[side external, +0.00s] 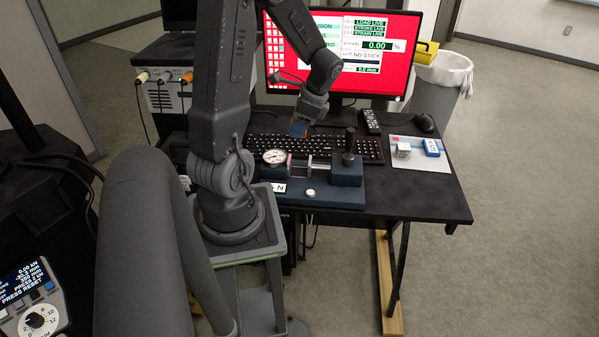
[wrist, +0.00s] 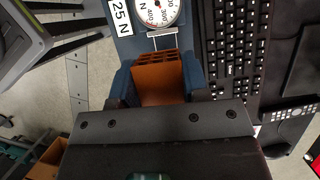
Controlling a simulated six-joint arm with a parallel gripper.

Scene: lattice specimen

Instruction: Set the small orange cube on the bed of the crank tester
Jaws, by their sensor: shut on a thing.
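The small orange cube (wrist: 162,88) has a lattice top edge and sits between the blue fingertips of my gripper (wrist: 161,80) in the wrist view. My gripper is shut on it. In the side view my gripper (side external: 299,129) hangs above the crank tester (side external: 330,197), over its back edge by the keyboard; the fingers mostly hide the cube there. The tester is a dark blue base with a dial gauge (side external: 275,157) at left, an upright black handle (side external: 349,146) at right and a gap with rods between. In the wrist view the cube and gripper hide the bed.
A keyboard (side external: 262,143) lies right behind the tester, before a red-screened monitor (side external: 390,60). A remote (side external: 369,121) and mouse (side external: 424,123) lie at back right. The front right desk is clear.

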